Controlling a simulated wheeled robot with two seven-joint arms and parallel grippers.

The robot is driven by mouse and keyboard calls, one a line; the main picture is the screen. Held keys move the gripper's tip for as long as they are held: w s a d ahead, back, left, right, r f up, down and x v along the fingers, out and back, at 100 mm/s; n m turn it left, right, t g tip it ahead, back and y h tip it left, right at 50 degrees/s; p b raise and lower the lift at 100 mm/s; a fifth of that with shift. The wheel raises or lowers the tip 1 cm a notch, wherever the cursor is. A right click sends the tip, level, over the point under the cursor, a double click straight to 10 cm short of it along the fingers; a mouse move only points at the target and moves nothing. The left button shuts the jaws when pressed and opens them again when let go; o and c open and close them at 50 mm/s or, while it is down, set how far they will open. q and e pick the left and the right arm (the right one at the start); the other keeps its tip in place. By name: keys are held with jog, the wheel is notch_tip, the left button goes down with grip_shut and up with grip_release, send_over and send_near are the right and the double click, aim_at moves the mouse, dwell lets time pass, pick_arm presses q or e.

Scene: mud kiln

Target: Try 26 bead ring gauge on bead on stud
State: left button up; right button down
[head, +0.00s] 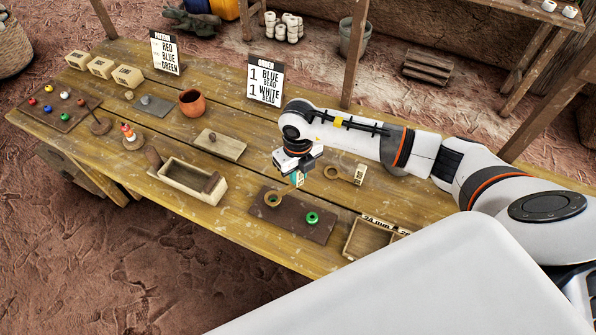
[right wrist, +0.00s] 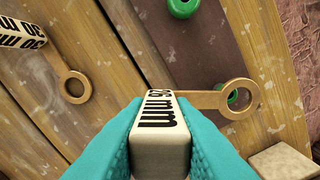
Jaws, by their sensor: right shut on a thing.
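My right gripper (head: 297,180) is shut on the pale block handle of a ring gauge, low over the dark board (head: 318,231). In the right wrist view, its teal fingers (right wrist: 160,140) grip the gauge (right wrist: 195,99), whose label reads "mm" with a partly hidden number. The gauge's tan ring is at the dark board, with a green bead (right wrist: 232,97) showing through its opening. I cannot tell whether the ring is around the bead or just above it; the stud is hidden. Another green bead (head: 312,218) sits apart on the board. My left gripper is not in view.
A second ring gauge (head: 331,173), marked 30 mm, lies behind the board. An open box (head: 348,245) labelled 24 mm stands to the right. A wooden tray (head: 178,190), pale block (head: 220,145) and clay pot (head: 192,103) stand left.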

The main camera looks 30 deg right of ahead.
jog(key=shift+f+b, duration=1.4)
jog(key=shift+f, duration=0.15)
dwell(0.6)
jog(key=shift+r, duration=0.15)
dwell(0.7)
jog(key=shift+r+p, duration=2.05)
jog(key=shift+r, duration=0.85)
